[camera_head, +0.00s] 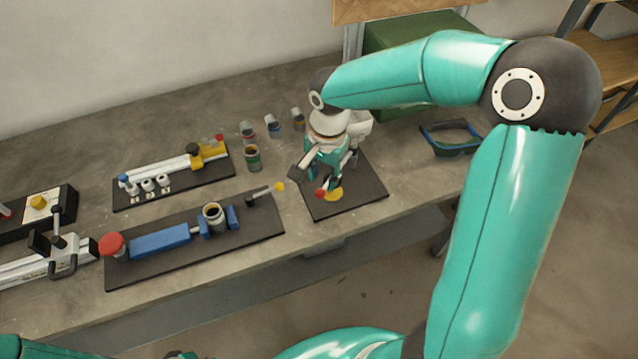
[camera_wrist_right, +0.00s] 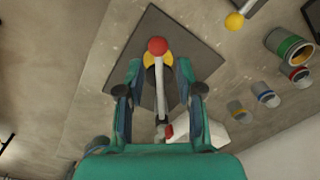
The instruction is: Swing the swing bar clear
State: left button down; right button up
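A pale bar with a red ball end, which I take to be the swing bar (camera_wrist_right: 160,92), shows in the right wrist view over a yellow disc (camera_wrist_right: 148,61) on a dark square plate (camera_wrist_right: 195,38). In the head view its red ball (camera_head: 320,194) shows beside the disc, while most of the bar is hidden by my right gripper (camera_head: 328,186). In the right wrist view my right gripper (camera_wrist_right: 160,72) is open. Its fingers lie on either side of the bar, with a gap visible on each side. My left gripper is not in view.
Left of the plate is a blue clamp fixture (camera_head: 160,242) with a yellow-tipped lever (camera_head: 265,191). Several small cans, one green-banded (camera_head: 253,158), stand behind.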

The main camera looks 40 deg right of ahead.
jog(key=shift+f, duration=1.7)
